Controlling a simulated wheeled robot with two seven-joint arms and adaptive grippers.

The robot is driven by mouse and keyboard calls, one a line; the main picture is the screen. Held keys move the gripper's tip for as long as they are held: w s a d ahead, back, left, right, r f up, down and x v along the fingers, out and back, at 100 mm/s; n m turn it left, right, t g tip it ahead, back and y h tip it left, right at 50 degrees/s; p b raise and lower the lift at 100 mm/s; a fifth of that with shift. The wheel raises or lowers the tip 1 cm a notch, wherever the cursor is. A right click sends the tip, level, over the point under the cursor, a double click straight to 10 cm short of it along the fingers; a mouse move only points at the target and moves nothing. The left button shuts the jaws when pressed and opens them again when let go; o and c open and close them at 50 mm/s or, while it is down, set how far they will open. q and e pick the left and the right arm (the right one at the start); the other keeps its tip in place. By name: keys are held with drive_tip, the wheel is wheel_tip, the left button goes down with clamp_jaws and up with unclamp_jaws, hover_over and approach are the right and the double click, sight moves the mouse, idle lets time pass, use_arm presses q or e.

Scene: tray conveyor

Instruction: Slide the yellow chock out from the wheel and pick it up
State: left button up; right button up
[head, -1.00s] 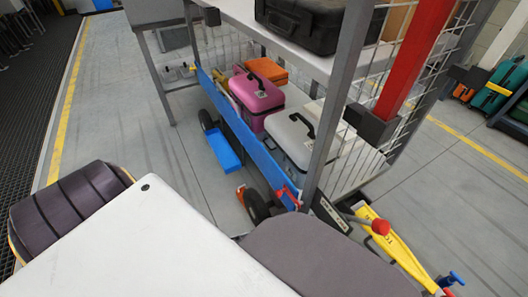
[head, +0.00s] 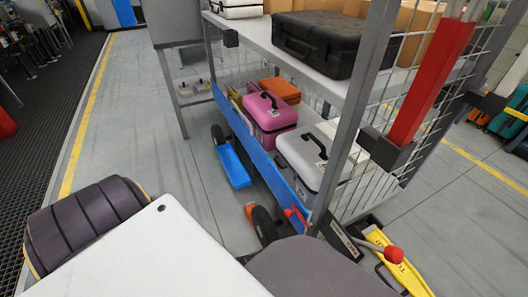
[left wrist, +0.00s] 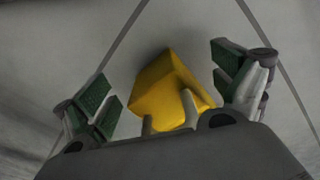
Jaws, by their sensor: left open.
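The yellow chock (left wrist: 170,82) lies on the grey floor in the left wrist view, a blocky shape with a sloping face. My left gripper (left wrist: 162,88) is open around it, with one green-padded finger to each side and gaps between pads and chock. The gripper's housing hides the chock's lower edge. In the head view, a dark cart wheel (head: 264,225) stands on the floor with a small orange block (head: 249,211) beside it. I cannot tell whether this block is the chock. Neither of my grippers shows in the head view.
The cart's lower shelf, with a blue side rail (head: 247,141), holds a pink case (head: 270,122) and a white case (head: 305,160). A black case (head: 314,40) is above. A blue tray (head: 234,166) and a yellow bar (head: 398,265) are nearby.

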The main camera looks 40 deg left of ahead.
use_arm(q)
drive_tip(key=shift+w+r, duration=0.1)
drive_tip(key=shift+r, duration=0.15)
drive_tip(key=shift+r, duration=0.15)
wheel_tip(320, 180, up, 11)
idle(1.4)
drive_tip(key=shift+r, duration=0.1)
idle(0.4)
wheel_tip(320, 180, up, 31)
drive_tip(key=w+d+m+t, duration=0.2)
drive_tip(key=m+t, duration=0.1)
drive_tip(key=m, duration=0.5)
drive_tip(key=shift+d+m+t+p, duration=0.2)
drive_tip(key=shift+m+t+p, duration=0.1)
drive_tip(key=shift+m+p, duration=0.1)
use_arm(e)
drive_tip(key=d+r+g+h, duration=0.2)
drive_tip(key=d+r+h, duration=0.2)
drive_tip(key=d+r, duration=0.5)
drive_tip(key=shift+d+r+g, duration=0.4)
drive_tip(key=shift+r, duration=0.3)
use_arm(q)
drive_tip(key=shift+w+f+p, duration=0.3)
drive_tip(key=shift+f+p, duration=0.1)
drive_tip(key=shift+p, duration=0.35)
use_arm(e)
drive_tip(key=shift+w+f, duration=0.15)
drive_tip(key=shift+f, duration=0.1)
